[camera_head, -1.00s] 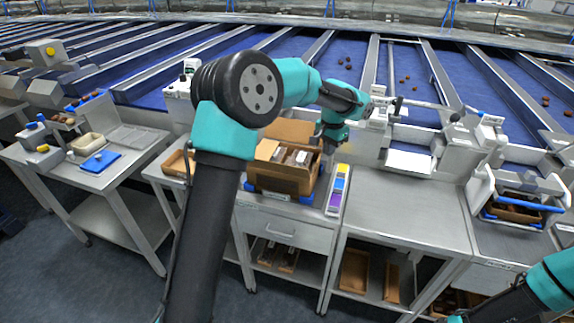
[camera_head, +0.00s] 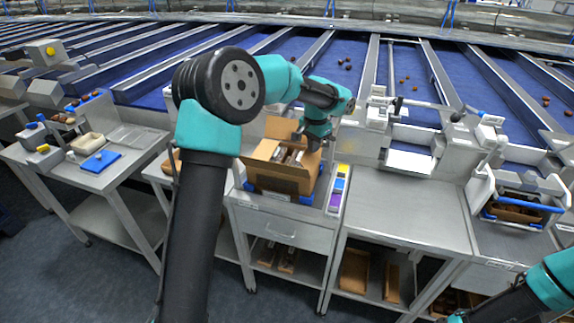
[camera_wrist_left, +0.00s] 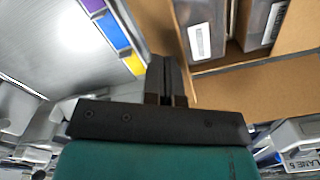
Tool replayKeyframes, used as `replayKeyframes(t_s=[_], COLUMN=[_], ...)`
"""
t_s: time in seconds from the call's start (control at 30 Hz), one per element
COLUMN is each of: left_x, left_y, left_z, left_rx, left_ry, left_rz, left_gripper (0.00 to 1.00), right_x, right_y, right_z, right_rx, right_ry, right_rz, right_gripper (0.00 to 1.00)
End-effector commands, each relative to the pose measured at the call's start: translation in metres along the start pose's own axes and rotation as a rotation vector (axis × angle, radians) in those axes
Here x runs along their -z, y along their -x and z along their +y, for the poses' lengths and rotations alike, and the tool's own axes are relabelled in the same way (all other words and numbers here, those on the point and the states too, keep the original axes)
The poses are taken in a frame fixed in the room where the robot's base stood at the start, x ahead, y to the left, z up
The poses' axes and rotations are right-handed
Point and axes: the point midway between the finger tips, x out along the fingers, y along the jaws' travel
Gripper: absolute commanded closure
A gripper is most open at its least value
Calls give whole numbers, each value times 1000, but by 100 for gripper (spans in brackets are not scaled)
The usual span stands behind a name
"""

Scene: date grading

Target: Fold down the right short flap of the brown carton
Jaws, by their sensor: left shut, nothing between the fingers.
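The brown carton (camera_head: 278,182) stands open on the bench, with packs (camera_head: 287,155) inside. Its back flap (camera_head: 288,128) stands up. The right short flap (camera_head: 313,161) shows as a tan panel at the carton's right side, partly behind my gripper; its exact angle is hard to tell. My left gripper (camera_head: 298,138) is shut and empty, above the carton's back right part. In the left wrist view the shut fingertips (camera_wrist_left: 166,68) are beside a brown carton panel (camera_wrist_left: 153,25), and I cannot tell whether they touch it. Another carton flap (camera_wrist_left: 262,92) lies right of the fingers.
A strip of purple, blue and yellow blocks (camera_head: 339,186) lies close to the carton's right. The steel bench (camera_head: 400,212) farther right is clear. A blue-handled machine (camera_head: 520,204) stands at the right. My right arm (camera_head: 552,285) enters at the lower right.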

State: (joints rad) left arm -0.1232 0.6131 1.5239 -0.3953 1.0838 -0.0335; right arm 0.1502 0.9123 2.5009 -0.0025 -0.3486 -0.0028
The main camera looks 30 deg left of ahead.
Motion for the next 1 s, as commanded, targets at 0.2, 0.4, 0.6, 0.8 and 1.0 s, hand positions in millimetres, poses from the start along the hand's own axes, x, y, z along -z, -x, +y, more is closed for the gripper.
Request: replayKeyframes(t_s=[0.2,0.4,0.6,0.8,1.0], left_x=[0,-2,-7,-11,-12], left_y=[0,0,0,0,0], left_z=[0,-3,-12,-20,-20], left_rx=[0,0,0,0,0], left_ry=[0,1,1,0,0], left_rz=[0,0,0,0,0], left_gripper=[100,100,100,100,100], right_x=[0,0,0,0,0], right_y=[0,0,0,0,0], right_z=[0,0,0,0,0], right_rx=[0,0,0,0,0], right_ry=[0,0,0,0,0], right_rz=[0,0,0,0,0], right_gripper=[57,57,57,57,57])
